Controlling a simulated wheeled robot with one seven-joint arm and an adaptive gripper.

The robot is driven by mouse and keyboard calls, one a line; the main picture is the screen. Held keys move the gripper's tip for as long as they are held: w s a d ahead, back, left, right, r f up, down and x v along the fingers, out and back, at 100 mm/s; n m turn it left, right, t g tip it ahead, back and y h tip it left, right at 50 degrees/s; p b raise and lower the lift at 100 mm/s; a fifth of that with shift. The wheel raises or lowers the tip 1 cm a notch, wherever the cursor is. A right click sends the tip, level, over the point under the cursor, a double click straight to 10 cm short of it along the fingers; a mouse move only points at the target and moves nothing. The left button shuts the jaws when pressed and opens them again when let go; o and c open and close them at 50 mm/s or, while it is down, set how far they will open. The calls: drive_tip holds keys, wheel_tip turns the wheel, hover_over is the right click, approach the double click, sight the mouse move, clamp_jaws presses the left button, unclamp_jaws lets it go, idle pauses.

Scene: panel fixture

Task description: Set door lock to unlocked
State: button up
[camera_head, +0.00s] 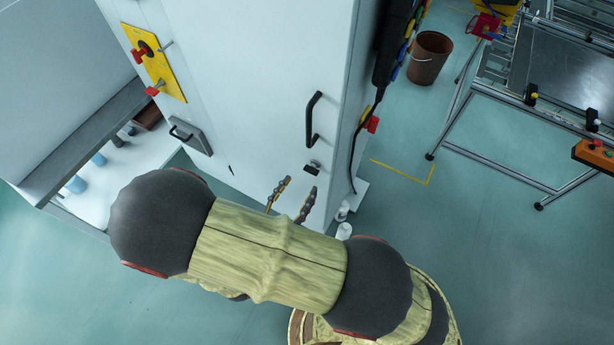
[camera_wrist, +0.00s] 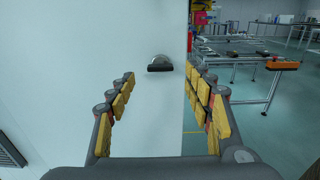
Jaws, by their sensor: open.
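The door lock (camera_head: 312,168) is a small dark knob on the white cabinet door, below the black vertical handle (camera_head: 313,118). My gripper (camera_head: 294,186) is open and empty, just below the lock in the head view. In the wrist view my gripper (camera_wrist: 158,80) has its two yellow-padded fingers spread, with the lock ahead between and slightly beyond their tips. No finger appears to touch it. My arm hides part of the cabinet's lower area.
The white cabinet (camera_head: 250,70) has a yellow panel (camera_head: 157,60) with red switches and a grey latch plate (camera_head: 190,134) on its left face. A dark cable hangs at its right edge. A brown bin (camera_head: 428,57) and a metal-framed table (camera_head: 540,115) stand to the right.

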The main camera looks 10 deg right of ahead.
sight(313, 168)
drive_tip(key=x, duration=0.5)
drive_tip(key=shift+b, duration=0.35)
drive_tip(key=shift+c, duration=1.2)
drive_tip(key=c, duration=0.9)
